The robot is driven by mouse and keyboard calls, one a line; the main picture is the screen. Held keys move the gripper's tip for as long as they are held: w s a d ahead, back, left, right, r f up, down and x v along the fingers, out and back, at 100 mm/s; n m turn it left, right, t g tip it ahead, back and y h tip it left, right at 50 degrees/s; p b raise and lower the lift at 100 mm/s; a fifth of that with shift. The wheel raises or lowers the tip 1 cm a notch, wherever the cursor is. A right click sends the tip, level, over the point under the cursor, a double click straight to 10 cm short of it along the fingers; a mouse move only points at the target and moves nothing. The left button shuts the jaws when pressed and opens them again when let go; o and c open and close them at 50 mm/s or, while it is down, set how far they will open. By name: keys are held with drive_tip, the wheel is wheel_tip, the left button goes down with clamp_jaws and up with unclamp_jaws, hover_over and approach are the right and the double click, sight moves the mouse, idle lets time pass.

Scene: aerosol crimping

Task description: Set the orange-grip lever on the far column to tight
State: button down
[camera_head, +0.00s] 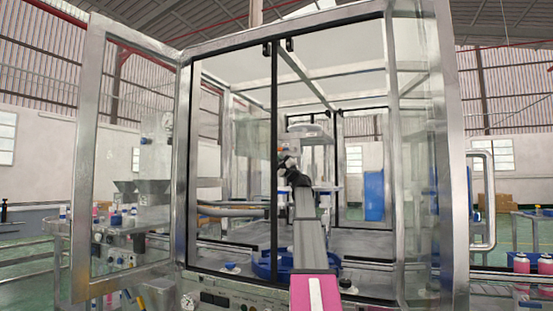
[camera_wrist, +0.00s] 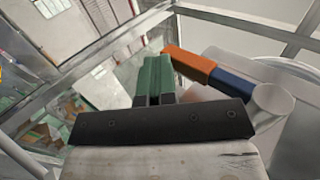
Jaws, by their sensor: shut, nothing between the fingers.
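In the wrist view, the lever shows its orange grip (camera_wrist: 190,62) at upper centre. A dark blue section (camera_wrist: 232,84) follows it down to the right, ending at a grey round hub (camera_wrist: 271,100). My gripper (camera_wrist: 155,66) has green fingers that are shut together and empty. The fingertips are just left of the orange grip's near-left end; I cannot tell whether they touch it. In the head view, my arm reaches into the framed cabin and its dark wrist (camera_head: 291,172) is small and far off. The gripper and lever are too small to make out there.
The cabin's metal frame (camera_head: 183,170) and glass panels surround my arm. A post with a handle (camera_head: 482,200) stands at the right. Metal frame bars (camera_wrist: 100,55) cross the wrist view's left and top.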

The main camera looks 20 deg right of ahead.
drive_tip(key=v, duration=1.1)
drive_tip(key=shift+a, duration=0.1)
